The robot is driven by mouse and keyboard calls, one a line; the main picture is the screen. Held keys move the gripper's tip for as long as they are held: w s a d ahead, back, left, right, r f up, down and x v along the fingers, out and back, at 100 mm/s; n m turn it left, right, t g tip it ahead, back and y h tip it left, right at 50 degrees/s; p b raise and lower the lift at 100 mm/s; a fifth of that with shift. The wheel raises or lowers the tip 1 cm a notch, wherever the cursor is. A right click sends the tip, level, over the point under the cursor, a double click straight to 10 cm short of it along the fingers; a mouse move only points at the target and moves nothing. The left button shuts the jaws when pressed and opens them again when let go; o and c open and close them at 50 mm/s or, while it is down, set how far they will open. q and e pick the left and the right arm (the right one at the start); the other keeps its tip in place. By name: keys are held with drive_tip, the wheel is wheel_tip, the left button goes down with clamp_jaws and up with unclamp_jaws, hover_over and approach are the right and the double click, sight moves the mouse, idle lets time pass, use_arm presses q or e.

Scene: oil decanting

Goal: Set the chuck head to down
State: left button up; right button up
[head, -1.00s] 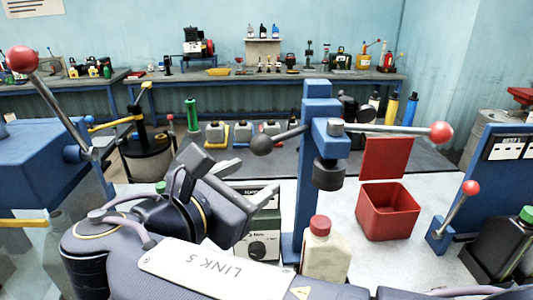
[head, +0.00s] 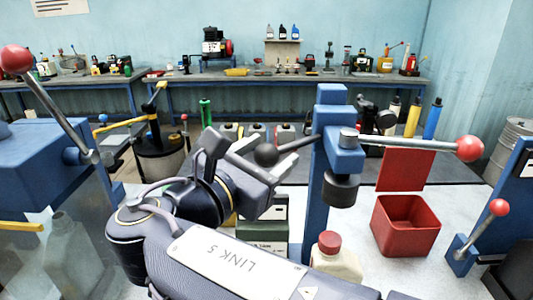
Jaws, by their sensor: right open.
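The chuck head (head: 341,190) is a dark cylinder under a blue block on a blue post (head: 331,105). It hangs above a cream bottle with a red cap (head: 330,242). A grey lever crosses the block, with a red ball (head: 469,148) at its right end and a black ball (head: 266,154) at its left end. My right gripper (head: 267,153) is open. In the picture its fingertips lie on either side of the black ball; I cannot tell whether they touch it. My left gripper is not in view.
A red open bin (head: 406,228) stands right of the post. A smaller red-knobbed lever (head: 498,208) sits at the far right. A blue machine (head: 40,155) with a red-knobbed lever stands at the left. A green-fronted box (head: 262,232) is partly hidden behind my right arm.

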clamp_jaws()
wheel_tip(320, 180, down, 11)
drive_tip(key=b, duration=0.3)
drive_tip(key=shift+r, duration=0.15)
unclamp_jaws()
drive_tip(key=shift+s+a, duration=0.1)
drive_tip(key=shift+s, duration=0.05)
drive_tip(key=v, duration=0.7)
drive_tip(key=shift+s+a, duration=0.15)
drive_tip(key=shift+s, duration=0.1)
